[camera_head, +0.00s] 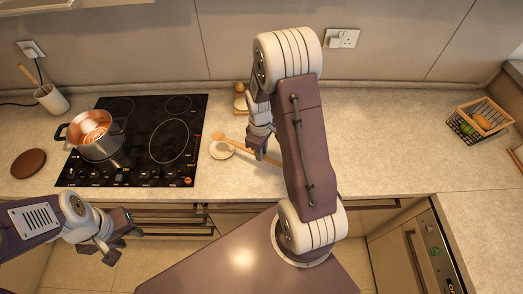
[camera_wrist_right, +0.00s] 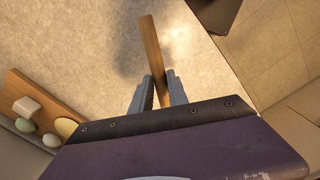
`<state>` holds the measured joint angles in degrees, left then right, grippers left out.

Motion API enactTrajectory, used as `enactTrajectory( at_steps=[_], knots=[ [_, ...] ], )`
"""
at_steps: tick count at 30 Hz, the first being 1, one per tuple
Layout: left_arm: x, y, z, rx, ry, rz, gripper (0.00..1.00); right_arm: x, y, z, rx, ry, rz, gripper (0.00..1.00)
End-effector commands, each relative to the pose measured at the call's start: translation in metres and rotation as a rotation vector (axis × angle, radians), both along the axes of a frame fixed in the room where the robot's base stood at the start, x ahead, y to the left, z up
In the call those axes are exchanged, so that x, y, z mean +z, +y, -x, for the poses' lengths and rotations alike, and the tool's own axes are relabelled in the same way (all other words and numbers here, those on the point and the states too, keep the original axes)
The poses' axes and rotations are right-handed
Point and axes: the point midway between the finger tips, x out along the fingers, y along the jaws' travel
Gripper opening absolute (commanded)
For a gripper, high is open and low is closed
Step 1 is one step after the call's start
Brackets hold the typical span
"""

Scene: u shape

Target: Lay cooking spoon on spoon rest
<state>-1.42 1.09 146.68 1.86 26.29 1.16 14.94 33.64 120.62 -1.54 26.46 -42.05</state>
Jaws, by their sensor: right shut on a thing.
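The wooden cooking spoon (camera_head: 236,144) is in my right gripper (camera_head: 259,148), over the counter right of the hob. Its handle (camera_wrist_right: 151,45) lies between the two fingers in the right wrist view (camera_wrist_right: 155,88). The spoon rest (camera_head: 221,153) is a small round pale dish by the hob's right edge. The spoon's bowl end is at the far edge of the rest in the head view; I cannot tell whether they touch. My left gripper (camera_head: 117,244) is empty, with its fingers apart, in front of the counter at lower left.
A copper-coloured pot (camera_head: 97,145) stands on the black hob (camera_head: 146,160). A brown round board (camera_head: 28,164) and a utensil holder (camera_head: 52,99) are at left. A wire basket (camera_head: 481,122) with vegetables is at right. The counter between my right arm and the basket is clear.

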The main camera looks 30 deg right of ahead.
Motion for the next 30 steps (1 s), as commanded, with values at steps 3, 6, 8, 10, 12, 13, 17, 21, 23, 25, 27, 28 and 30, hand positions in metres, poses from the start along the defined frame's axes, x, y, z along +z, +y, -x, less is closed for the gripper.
enactTrajectory(
  at_steps=[3,6,8,10,12,13,17,21,23,25,27,28,30],
  knots=[
    [-0.025,0.000,0.000,0.000,0.000,0.000,0.36,-0.026,0.000,0.000,0.000,0.001,0.000,0.00],
    [-0.038,0.000,0.000,0.000,0.000,0.000,0.36,-0.041,0.000,0.000,0.000,0.001,0.000,0.00],
    [-0.046,0.000,0.000,0.000,0.000,0.000,0.36,-0.050,0.000,0.000,0.000,0.001,0.000,0.00],
    [-0.055,0.000,0.000,0.000,0.000,0.000,0.36,-0.060,0.000,0.000,0.000,0.001,0.000,0.00],
    [-0.058,0.000,0.000,0.000,0.000,0.000,0.36,-0.065,0.000,0.000,0.000,0.001,0.000,0.00],
    [-0.059,0.000,0.000,0.000,0.000,0.000,0.36,-0.067,0.000,0.000,0.000,0.000,0.000,0.00],
    [-0.061,0.000,0.000,0.000,0.000,0.000,0.36,-0.071,0.000,0.000,0.000,0.000,0.000,0.00],
    [-0.059,0.000,0.000,0.000,0.000,0.000,0.36,-0.070,0.000,0.000,0.000,0.000,0.000,0.00],
    [-0.059,0.000,0.000,0.000,0.000,0.000,0.36,-0.070,0.000,0.000,0.000,0.000,0.000,0.00],
    [-0.059,0.000,0.000,0.000,0.000,0.000,0.36,-0.070,0.000,0.000,0.000,0.000,0.000,0.00],
    [-0.059,0.000,0.000,0.000,0.000,0.000,0.36,-0.070,0.000,0.000,0.000,0.000,0.000,0.00],
    [-0.059,0.000,0.000,0.000,0.000,0.000,0.36,-0.070,0.000,0.000,0.000,0.000,0.000,0.00],
    [-0.059,0.000,0.000,0.000,0.000,0.000,0.36,-0.070,0.000,0.000,0.000,0.000,0.000,0.28]
  ],
)
